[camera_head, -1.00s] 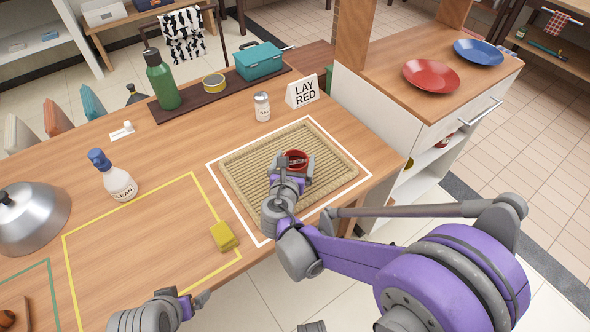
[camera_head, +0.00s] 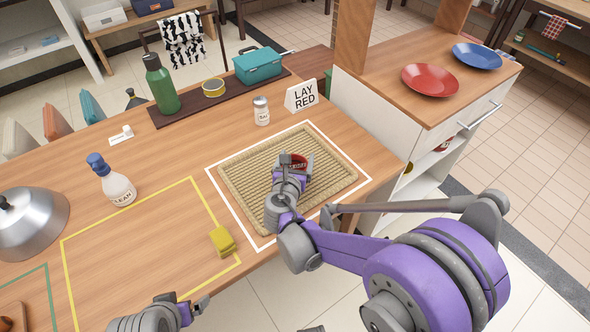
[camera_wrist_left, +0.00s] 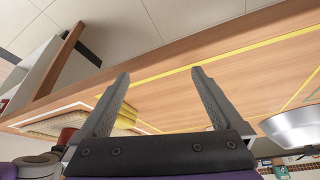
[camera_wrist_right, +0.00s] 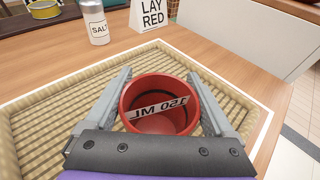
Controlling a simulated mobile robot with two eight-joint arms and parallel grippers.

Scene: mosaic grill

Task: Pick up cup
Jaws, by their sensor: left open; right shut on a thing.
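A red cup (camera_wrist_right: 158,117) marked "150 ML" sits between the fingers of my right gripper (camera_wrist_right: 160,100), which is shut on it. In the head view the cup (camera_head: 299,162) is over the woven tray (camera_head: 333,185), mostly hidden by my right gripper (camera_head: 293,164). I cannot tell whether the cup touches the tray. My left gripper (camera_head: 192,306) is open and empty near the table's front edge; its two spread fingers also show in the left wrist view (camera_wrist_left: 155,100).
A salt shaker (camera_head: 261,110) and a "LAY RED" sign (camera_head: 301,96) stand behind the tray. A yellow sponge (camera_head: 222,241), a spray bottle (camera_head: 117,185) and a metal dome (camera_head: 32,218) are to the left. A counter with a red plate (camera_head: 430,80) stands at right.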

